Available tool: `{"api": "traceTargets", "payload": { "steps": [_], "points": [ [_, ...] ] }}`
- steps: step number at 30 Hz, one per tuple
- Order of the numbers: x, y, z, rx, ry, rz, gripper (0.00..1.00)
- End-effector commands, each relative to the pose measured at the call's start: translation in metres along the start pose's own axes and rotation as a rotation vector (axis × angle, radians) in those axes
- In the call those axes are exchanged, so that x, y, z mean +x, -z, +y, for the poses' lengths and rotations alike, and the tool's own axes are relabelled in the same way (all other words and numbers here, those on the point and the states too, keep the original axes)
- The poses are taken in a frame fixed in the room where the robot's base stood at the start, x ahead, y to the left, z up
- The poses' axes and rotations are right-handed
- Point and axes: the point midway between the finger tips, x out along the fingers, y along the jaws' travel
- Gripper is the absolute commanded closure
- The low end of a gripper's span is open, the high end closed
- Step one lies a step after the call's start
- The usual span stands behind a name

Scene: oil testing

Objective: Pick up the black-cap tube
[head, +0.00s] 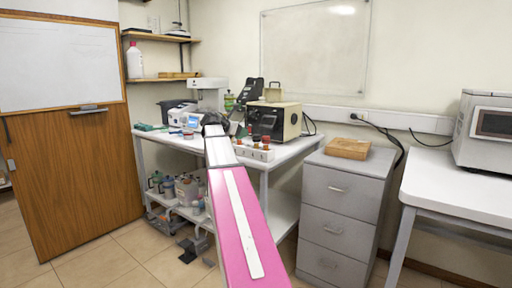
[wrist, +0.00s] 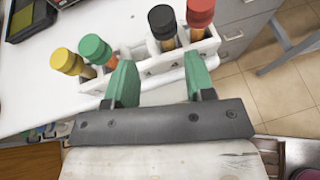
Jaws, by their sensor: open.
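The black-cap tube (wrist: 162,22) stands upright in a white rack (wrist: 138,70) in the wrist view, between a green-cap tube (wrist: 93,48) and a red-cap tube (wrist: 200,12). A yellow-cap tube (wrist: 66,61) stands at the rack's left end. My gripper (wrist: 158,68) is open and empty, its two green fingers spread at the rack's near side. The black cap shows beyond the gap between them, apart from both. In the head view the rack (head: 255,153) sits at the table's front edge, partly hidden by my arm; the black cap is too small to tell there.
A beige box-shaped instrument (head: 274,120) stands behind the rack on the white table (head: 290,152). Other lab devices crowd the table's left part. A grey drawer cabinet (head: 342,205) with a wooden box (head: 347,148) on top stands to the right. Bottles fill the lower shelf.

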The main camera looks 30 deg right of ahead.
Motion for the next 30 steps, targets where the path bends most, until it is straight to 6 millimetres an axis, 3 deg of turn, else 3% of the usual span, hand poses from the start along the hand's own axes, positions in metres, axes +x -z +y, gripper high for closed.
{"api": "traceTargets", "payload": {
  "steps": [4, 13, 22, 30],
  "points": [
    [0.006, -0.012, -0.001, -0.031, 0.009, -0.019, 0.50],
    [0.048, -0.012, -0.001, -0.030, 0.009, -0.018, 0.50],
    [0.069, -0.009, -0.001, -0.029, 0.007, -0.017, 0.50],
    [0.105, -0.006, 0.000, -0.029, 0.009, -0.015, 0.50]
  ]
}}
